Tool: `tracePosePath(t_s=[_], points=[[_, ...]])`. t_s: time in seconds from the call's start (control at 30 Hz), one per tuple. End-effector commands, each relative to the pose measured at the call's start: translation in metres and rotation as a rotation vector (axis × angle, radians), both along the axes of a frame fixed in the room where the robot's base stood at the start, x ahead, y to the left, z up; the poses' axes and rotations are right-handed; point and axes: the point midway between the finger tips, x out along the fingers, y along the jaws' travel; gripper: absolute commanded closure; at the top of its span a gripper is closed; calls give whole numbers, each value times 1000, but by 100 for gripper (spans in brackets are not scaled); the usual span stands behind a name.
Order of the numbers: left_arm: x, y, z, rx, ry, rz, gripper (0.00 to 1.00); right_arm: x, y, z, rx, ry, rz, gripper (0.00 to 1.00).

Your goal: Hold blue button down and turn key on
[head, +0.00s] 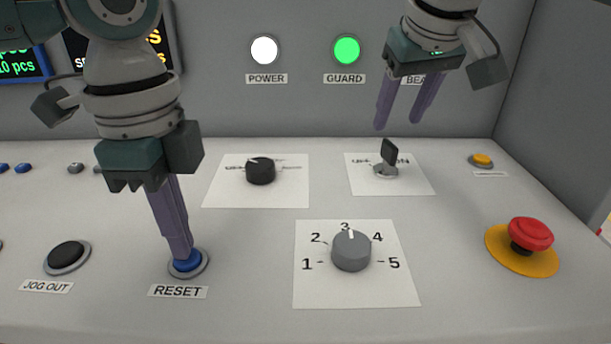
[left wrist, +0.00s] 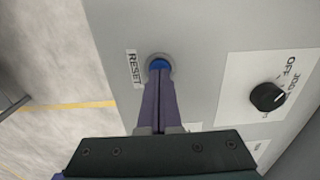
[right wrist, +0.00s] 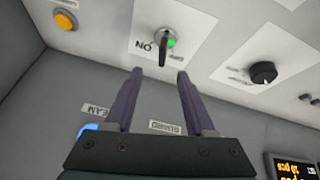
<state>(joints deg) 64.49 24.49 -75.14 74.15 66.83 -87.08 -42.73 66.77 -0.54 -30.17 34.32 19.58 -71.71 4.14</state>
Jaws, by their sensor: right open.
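The blue RESET button (head: 187,262) is on the console at the lower left, and it also shows in the left wrist view (left wrist: 160,64). My left gripper (head: 184,254) is shut, with its fingertips on or just over the button; I cannot tell how far the button is pressed. The key (head: 389,153) stands upright in its switch on a white plate at the back right. In the right wrist view the key (right wrist: 162,50) is dark, with a green dot beside it and an ON label. My right gripper (head: 402,127) is open and empty, above and behind the key, apart from it.
A grey numbered knob (head: 351,250) sits in the front middle, pointing near 3. A black selector knob (head: 260,171) is behind it. A red emergency button (head: 530,234) and a yellow button (head: 482,160) are at the right. The black JOG OUT button (head: 67,255) is at the left. The GUARD lamp (head: 346,50) is green.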

Motion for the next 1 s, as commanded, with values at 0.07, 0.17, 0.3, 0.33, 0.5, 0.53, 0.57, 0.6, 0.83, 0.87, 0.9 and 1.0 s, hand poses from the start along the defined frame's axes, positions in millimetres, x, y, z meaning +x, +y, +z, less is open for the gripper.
tracePosePath(t_s=[0.07,0.17,0.3,0.33,0.5,0.53,0.57,0.6,0.83,0.87,0.9,1.0], points=[[-1,0,-5,1,2,-1,100,0,0,0,0,0,0,45],[0,0,-9,0,2,-1,100,0,0,0,0,0,0,45],[0,0,-11,0,0,-1,100,0,0,0,0,0,0,45],[0,0,-11,0,0,-1,100,0,0,0,0,0,0,45],[-1,0,-14,1,2,0,100,0,0,0,0,0,0,45],[-1,0,-15,1,2,0,100,0,0,0,0,0,0,45],[-1,0,-15,1,2,0,100,0,0,0,0,0,0,45],[-1,0,-16,2,2,0,100,0,0,0,0,0,0,45],[-1,1,-17,4,4,0,100,0,0,-1,0,0,0,51],[-1,1,-17,4,4,0,100,0,0,-1,0,0,0,54],[-2,1,-18,4,4,0,100,0,0,-1,0,0,0,58],[-2,1,-18,5,5,0,100,0,0,-1,0,0,0,70]])
